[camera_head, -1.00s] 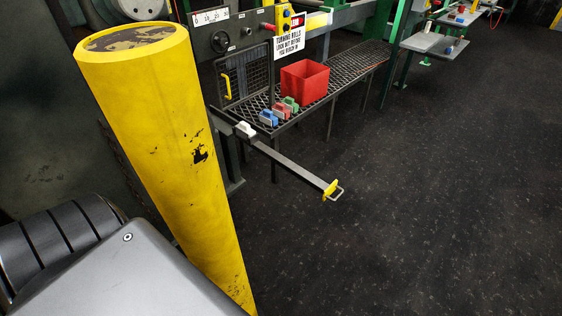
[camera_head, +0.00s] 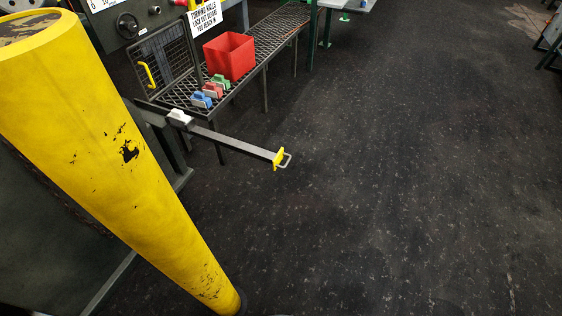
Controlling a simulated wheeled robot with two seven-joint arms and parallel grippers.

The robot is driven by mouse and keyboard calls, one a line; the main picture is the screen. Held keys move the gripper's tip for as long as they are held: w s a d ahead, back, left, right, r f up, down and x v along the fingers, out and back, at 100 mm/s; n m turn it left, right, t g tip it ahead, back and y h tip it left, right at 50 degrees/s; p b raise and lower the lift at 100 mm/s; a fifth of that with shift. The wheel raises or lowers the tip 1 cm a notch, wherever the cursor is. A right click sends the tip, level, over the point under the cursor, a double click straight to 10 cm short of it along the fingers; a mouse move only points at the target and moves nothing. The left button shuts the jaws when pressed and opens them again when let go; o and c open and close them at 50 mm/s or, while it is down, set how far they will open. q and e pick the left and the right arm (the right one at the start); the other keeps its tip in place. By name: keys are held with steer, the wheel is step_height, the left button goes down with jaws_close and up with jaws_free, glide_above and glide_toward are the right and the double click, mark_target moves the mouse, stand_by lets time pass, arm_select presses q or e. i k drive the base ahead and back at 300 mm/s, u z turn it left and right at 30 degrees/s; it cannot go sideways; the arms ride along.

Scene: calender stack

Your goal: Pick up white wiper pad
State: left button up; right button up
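The white wiper pad (camera_head: 180,117) sits on a dark bar (camera_head: 232,142) that sticks out from the machine, near the bar's inner end. A yellow piece with a metal loop (camera_head: 279,158) is at the bar's outer end. Blue (camera_head: 201,100), red (camera_head: 213,90) and green (camera_head: 221,81) pads stand in a row on the mesh shelf behind the bar. Neither of my grippers shows in the head view, and nothing is touching the white pad.
A thick yellow post (camera_head: 110,150) stands close at the left, between me and the machine. A red bin (camera_head: 229,56) stands on the mesh shelf (camera_head: 268,38). A wire guard with a yellow handle (camera_head: 148,75) is beside it. The dark floor (camera_head: 390,170) at right is open.

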mark_target(177, 118)
steer(key=z, duration=0.55)
steer(key=k, duration=0.65)
steer(key=z, duration=0.55)
steer(key=i, duration=1.45)
steer(key=u, duration=0.25)
steer(key=i, duration=2.1)
steer(key=u, duration=1.35)
steer(key=i, duration=1.35)
steer(key=u, duration=1.4)
steer(key=i, duration=0.45)
steer(key=u, duration=0.25)
